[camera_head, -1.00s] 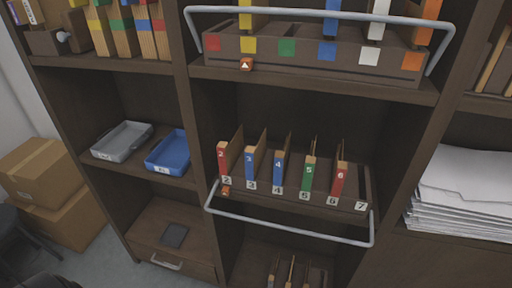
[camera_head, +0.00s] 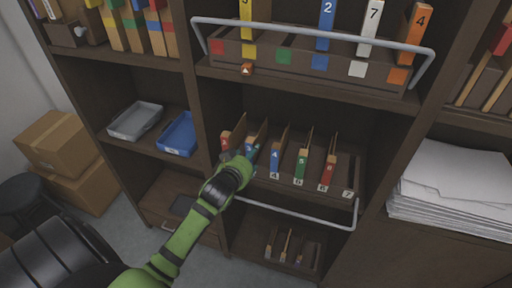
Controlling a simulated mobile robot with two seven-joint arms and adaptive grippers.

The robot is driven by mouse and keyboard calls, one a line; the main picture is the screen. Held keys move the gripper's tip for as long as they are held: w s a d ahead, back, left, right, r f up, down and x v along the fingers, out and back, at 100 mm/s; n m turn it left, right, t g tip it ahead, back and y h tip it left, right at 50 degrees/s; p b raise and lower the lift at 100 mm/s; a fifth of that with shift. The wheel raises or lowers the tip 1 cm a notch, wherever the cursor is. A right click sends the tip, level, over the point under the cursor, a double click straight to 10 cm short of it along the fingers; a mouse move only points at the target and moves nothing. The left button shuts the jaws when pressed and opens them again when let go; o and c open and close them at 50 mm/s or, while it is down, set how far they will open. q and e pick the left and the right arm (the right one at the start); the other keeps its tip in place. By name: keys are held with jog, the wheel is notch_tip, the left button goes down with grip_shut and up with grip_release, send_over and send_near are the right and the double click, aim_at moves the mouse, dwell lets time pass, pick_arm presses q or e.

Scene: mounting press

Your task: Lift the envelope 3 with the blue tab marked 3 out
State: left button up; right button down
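Envelope 3 with the blue tab (camera_head: 251,147) stands in the wooden slotted rack (camera_head: 347,186) on the middle shelf, between the envelope with the red tab (camera_head: 226,140) and the blue-tabbed envelope 4 (camera_head: 276,160). My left gripper (camera_head: 240,160), on a green and black arm, is at the front of the rack by the lower part of the tab marked 3. It covers the slot labels there. Its fingers are too small and hidden to tell whether they are open, or touch the tab. My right gripper is out of view.
A green-tabbed envelope 5 (camera_head: 301,166) and red-tabbed envelope 6 (camera_head: 328,172) stand farther right. A grey rail (camera_head: 300,219) runs below the rack front. An upper rack (camera_head: 300,58) with its own rail (camera_head: 310,27) hangs above. Trays (camera_head: 180,134) lie left.

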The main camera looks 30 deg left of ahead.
pick_arm(q)
jog(key=p+x, duration=0.1)
jog(key=x, duration=0.3)
jog(key=shift+w+f+p, duration=0.2)
jog(key=shift+p, duration=0.1)
jog(key=shift+w+a+f, duration=0.1)
jog(key=shift+w+f, duration=0.15)
jog(key=shift+w, duration=0.1)
grip_shut()
